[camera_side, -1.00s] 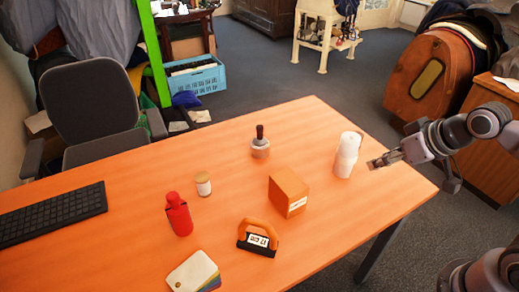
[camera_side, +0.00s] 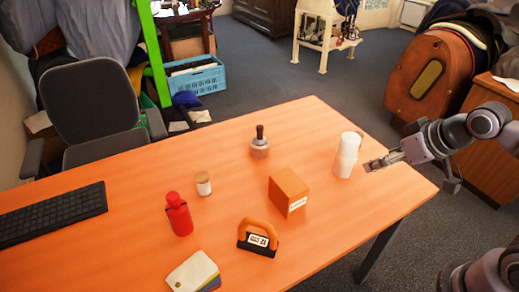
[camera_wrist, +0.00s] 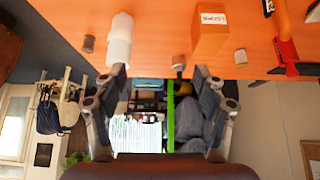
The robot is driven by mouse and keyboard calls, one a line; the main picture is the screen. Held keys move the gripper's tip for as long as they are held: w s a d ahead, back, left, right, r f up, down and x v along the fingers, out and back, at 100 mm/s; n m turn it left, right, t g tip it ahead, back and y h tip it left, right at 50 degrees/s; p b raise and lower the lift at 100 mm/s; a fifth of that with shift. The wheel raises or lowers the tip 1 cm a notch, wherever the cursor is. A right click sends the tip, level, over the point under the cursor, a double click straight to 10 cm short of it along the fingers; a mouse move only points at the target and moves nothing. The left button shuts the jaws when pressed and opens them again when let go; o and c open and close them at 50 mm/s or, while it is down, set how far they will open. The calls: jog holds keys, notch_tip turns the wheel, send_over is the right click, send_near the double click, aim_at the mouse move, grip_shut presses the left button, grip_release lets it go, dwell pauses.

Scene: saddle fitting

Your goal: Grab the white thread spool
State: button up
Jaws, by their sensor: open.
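The white thread spool (camera_side: 347,155) looks like the tall white cylinder standing upright near the table's right far edge. My gripper (camera_side: 370,164) is just right of it in the side view, with a small gap seeming to lie between them. In the wrist view the white spool (camera_wrist: 119,40) stands by the left finger, not centred between the fingers. My gripper (camera_wrist: 160,72) is open there with its fingers wide apart and nothing between them.
An orange box (camera_side: 289,192) stands left of the spool.

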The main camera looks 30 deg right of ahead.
jog(key=w+a+r+h, duration=0.2)
jog(key=w+a+r, duration=0.1)
jog(key=w, duration=0.8)
jog(key=m+t, duration=0.2)
jog(key=t, duration=0.5)
send_over(202, 179)
jog(key=s, duration=0.4)
notch_tip(202, 179, down, 14)
jog(key=f, duration=0.1)
jog(key=shift+h, duration=0.3)
jog(key=f, duration=0.5)
jog(key=shift+w+a+f, duration=0.15)
jog(key=shift+a, duration=0.15)
jog(key=shift+f+x, duration=0.15)
jog(key=shift+x, duration=1.15)
jog(key=shift+f+x, duration=0.1)
jog(key=shift+x, duration=1.15)
jog(key=c, duration=1.3)
